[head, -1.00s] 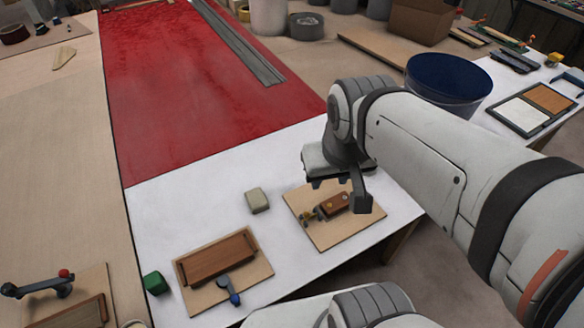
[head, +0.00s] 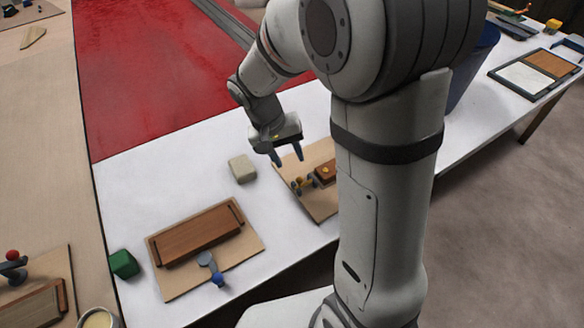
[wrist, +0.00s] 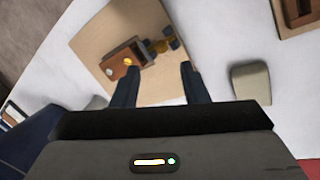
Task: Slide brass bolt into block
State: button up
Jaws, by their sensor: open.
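A brown wooden block (head: 326,173) sits on a tan board (head: 318,205), partly hidden behind my arm in the head view. A small brass bolt (head: 303,182) with darker fittings lies at the block's left side. In the wrist view the block (wrist: 121,66) carries a round brass spot on top, and the brass bolt (wrist: 160,46) is at its right end. I cannot tell whether the bolt enters the block. My gripper (head: 287,159) is open and empty, above the table near the board's far-left edge. Its fingers (wrist: 160,72) point toward the board in the wrist view.
A pale rounded block (head: 243,169) stands left of the board. A second board (head: 165,285) holds a long brown block and a blue-knobbed lever. A green block (head: 124,264) sits near the table's left edge. White table surface is clear around these.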

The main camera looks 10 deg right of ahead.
aim_at(298, 178)
jog(key=x, duration=0.8)
jog(key=shift+w+f, duration=0.15)
jog(key=shift+a, duration=0.1)
jog(key=shift+c, duration=0.5)
grip_shut()
